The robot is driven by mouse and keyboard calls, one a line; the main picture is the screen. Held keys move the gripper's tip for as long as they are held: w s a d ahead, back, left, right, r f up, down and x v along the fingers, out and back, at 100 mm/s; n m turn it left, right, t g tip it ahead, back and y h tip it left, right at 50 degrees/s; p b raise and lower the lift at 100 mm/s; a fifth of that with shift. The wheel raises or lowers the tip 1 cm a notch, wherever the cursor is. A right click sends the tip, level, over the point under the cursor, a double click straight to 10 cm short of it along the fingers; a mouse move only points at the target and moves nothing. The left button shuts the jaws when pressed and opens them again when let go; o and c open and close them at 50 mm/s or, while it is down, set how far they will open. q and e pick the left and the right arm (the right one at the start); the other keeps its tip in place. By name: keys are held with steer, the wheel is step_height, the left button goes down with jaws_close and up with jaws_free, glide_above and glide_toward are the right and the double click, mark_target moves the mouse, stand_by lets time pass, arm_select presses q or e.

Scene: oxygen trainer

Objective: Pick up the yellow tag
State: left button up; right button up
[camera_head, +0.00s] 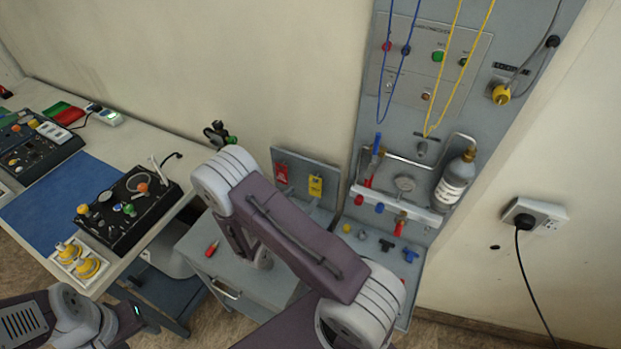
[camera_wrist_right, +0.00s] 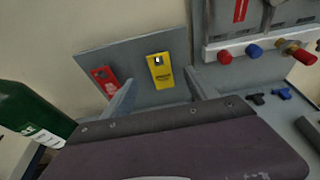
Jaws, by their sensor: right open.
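The yellow tag (camera_head: 315,185) hangs on a grey upright panel (camera_head: 333,198), to the right of a red tag (camera_head: 281,173). In the right wrist view the yellow tag (camera_wrist_right: 160,70) has a small hole at its top and hangs beside the red tag (camera_wrist_right: 105,82). My right gripper (camera_wrist_right: 158,93) is open, its two fingers spread to either side of the yellow tag's lower end in that view. I cannot tell the depth left to the tag. In the head view my right arm hides its own fingers. Only part of my left arm shows, at the lower left.
A grey wall panel (camera_head: 475,90) with knobs, a bottle (camera_head: 455,180) and hanging blue and yellow cords stands right of the tags. A green cylinder (camera_wrist_right: 30,115) stands left of my right gripper. A bench (camera_head: 130,137) with control boxes is at the left.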

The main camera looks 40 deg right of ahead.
mark_target(312, 187)
steer(key=p+x, duration=0.3)
steer(key=x, duration=0.4)
steer(key=shift+r, duration=0.2)
steer(key=shift+w+d+f, duration=0.65)
steer(key=shift+d, duration=0.25)
steer(key=shift+s+a+r, duration=0.15)
steer(key=c, duration=1.4)
arm_select(q)
step_height(312, 187, up, 3)
steer(key=shift+s+r, duration=0.1)
steer(key=shift+r, duration=0.05)
